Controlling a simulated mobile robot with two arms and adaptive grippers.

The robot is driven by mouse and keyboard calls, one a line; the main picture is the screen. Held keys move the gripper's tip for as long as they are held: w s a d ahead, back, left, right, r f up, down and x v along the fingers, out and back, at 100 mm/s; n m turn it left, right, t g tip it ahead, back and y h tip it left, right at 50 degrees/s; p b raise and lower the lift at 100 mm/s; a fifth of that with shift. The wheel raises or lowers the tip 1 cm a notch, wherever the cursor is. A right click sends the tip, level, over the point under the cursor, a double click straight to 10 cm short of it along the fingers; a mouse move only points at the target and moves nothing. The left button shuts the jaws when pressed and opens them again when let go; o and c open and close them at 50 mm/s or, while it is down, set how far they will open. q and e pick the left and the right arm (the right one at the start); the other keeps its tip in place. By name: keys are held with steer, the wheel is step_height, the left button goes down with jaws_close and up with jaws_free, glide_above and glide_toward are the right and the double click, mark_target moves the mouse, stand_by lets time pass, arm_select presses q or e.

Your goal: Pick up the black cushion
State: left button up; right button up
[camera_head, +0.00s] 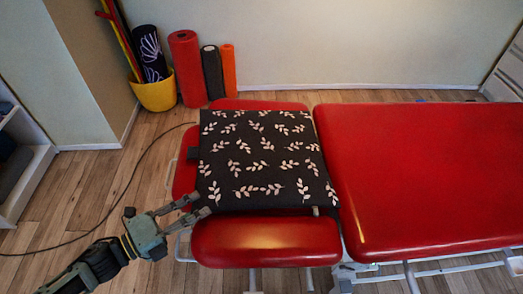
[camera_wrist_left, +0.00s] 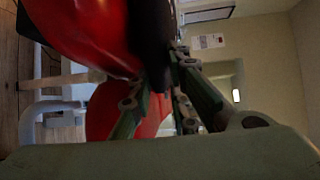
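The black cushion (camera_head: 262,160) with pale leaf sprigs lies flat across the left end of the red treatment table (camera_head: 420,170). My left gripper (camera_head: 203,204) is at the cushion's near left corner, its two fingers spread apart. In the left wrist view, the cushion shows as a dark edge (camera_wrist_left: 153,40) close to the open fingers (camera_wrist_left: 163,72) of my left gripper. Whether a finger touches it is hard to tell there. My right gripper is not in view.
A yellow bucket (camera_head: 155,93) with a rolled mat, and red, dark and orange rolls (camera_head: 187,68), stand by the back wall. A cable (camera_head: 130,180) runs across the wooden floor. White shelves (camera_head: 25,165) stand at the left.

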arm_select(q)
steer(key=shift+x, duration=0.9)
steer(key=shift+a, duration=0.1)
steer(key=shift+c, duration=0.2)
jaws_close()
steer(key=shift+r, duration=0.15)
